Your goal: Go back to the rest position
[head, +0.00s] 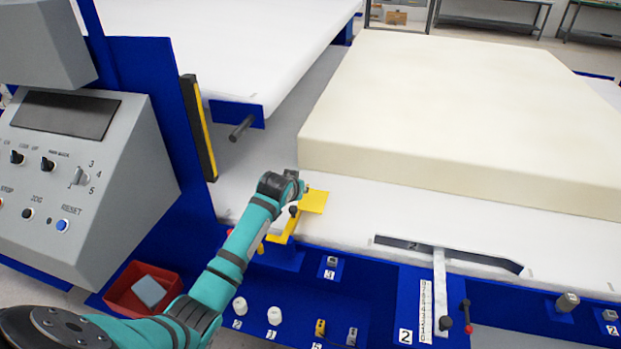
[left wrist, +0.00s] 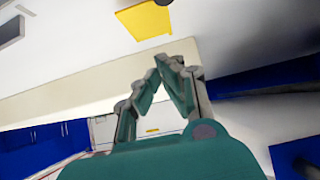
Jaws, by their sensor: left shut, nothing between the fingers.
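My left arm reaches in from the lower left, and my left gripper (head: 291,188) is over the near edge of the white machine bed. In the left wrist view my gripper's fingers (left wrist: 167,68) come together at the tips with nothing between them. A yellow plate (head: 314,202) on a yellow bracket (head: 284,228) is right beside the gripper; I cannot tell whether they touch. A yellow plate also shows at the top of the left wrist view (left wrist: 145,20). A large cream foam block (head: 450,110) lies on the bed behind the gripper. My right gripper is not in view.
A grey control panel (head: 85,150) with knobs stands at the left. A red bin (head: 120,297) with a grey block (head: 149,291) sits below it. The blue front rail (head: 380,297) carries several knobs and a lever (head: 439,290). A gap separates the two white beds.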

